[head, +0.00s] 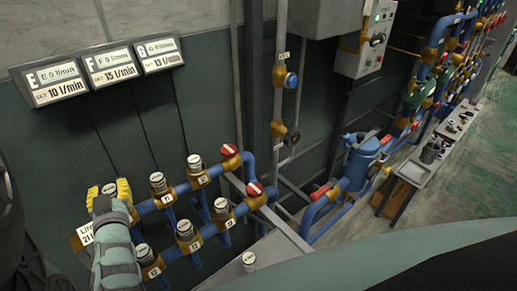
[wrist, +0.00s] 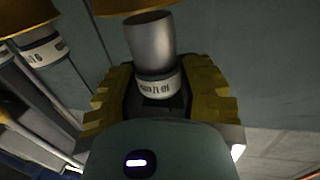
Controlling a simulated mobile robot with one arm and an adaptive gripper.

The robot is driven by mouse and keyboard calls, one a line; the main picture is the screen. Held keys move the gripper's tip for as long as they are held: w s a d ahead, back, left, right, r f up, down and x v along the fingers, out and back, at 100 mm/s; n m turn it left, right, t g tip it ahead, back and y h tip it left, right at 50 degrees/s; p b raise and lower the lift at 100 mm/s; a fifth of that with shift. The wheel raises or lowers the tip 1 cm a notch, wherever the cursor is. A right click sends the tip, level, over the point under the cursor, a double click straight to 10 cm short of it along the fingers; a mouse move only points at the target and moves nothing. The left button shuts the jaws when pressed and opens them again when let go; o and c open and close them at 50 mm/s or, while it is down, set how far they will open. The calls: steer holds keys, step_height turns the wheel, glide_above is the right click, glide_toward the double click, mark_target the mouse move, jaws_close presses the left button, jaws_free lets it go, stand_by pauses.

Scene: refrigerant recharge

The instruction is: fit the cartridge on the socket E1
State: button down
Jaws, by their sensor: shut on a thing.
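My gripper (head: 110,193), with yellow fingers, is shut around the cartridge at the left end of the upper blue pipe row. Only the pale top of the cartridge (head: 109,188) shows between the fingers in the head view. In the wrist view the grey metal cartridge (wrist: 150,45) with a white label band stands between the yellow fingers of my gripper (wrist: 155,90). A brass collar (wrist: 130,5) is at its far end; I cannot tell whether they touch or are apart. In the head view my gripper hides the socket E1 position.
Neighbouring cartridges stand on the upper row (head: 160,183) and lower row (head: 186,230). Another cartridge also shows in the wrist view (wrist: 40,45). A loose cylinder (head: 248,260) stands on the bench. The display E (head: 54,82) reads 0 l/min, set 10. Red-handled valves (head: 229,150) end the rows.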

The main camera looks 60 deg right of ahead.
steer(key=shift+d+f, duration=0.1)
steer(key=shift+f, duration=0.1)
steer(key=shift+f+b, duration=0.4)
steer(key=shift+b, duration=0.15)
steer(key=shift+f+b, duration=0.3)
steer(key=shift+f, duration=0.1)
steer(key=shift+f+b, duration=0.3)
steer(key=shift+f, duration=0.05)
steer(key=shift+f, duration=0.15)
steer(key=c, duration=0.6)
jaws_free()
steer(key=shift+o, duration=0.2)
